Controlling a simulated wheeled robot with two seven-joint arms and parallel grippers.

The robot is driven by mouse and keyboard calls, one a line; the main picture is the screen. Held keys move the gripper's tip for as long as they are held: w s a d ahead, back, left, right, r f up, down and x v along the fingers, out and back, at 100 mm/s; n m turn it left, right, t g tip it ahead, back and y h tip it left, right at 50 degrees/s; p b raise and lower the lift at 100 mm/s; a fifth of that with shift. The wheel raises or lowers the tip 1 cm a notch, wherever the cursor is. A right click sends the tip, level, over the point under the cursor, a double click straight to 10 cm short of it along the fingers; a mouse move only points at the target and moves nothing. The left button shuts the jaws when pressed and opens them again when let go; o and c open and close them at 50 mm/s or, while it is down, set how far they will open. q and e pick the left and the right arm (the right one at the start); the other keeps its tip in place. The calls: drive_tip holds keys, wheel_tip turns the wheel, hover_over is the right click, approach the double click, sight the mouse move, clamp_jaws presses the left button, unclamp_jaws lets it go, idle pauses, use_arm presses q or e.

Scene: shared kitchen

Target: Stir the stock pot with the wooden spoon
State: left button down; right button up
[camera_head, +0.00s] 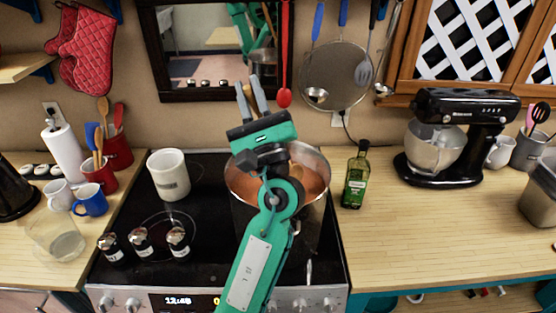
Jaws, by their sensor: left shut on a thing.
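The stock pot (318,172) stands on the right of the black cooktop, with an orange-brown inside showing. My left arm reaches up in front of it and covers its left and middle part. My left gripper (252,98) is over the pot's back left side, its fingers pointing away from me. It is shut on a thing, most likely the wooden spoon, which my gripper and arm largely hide. I cannot tell whether the spoon touches the pot's contents. My right gripper is not in view.
A white canister (168,174) stands left of the pot, and several small dark-lidded jars (140,242) stand at the front left. A green oil bottle (356,178) is close to the pot's right. A black mixer (455,140) stands further right. The right counter's front is clear.

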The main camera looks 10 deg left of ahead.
use_arm(q)
wheel_tip(320, 180, up, 9)
drive_tip(key=p, duration=0.6)
drive_tip(key=shift+f, duration=0.3)
wheel_tip(320, 180, down, 14)
drive_tip(key=b, duration=1.1)
drive_tip(key=shift+f+b, duration=0.2)
drive_tip(key=shift+b, duration=0.1)
drive_tip(key=shift+r, duration=0.15)
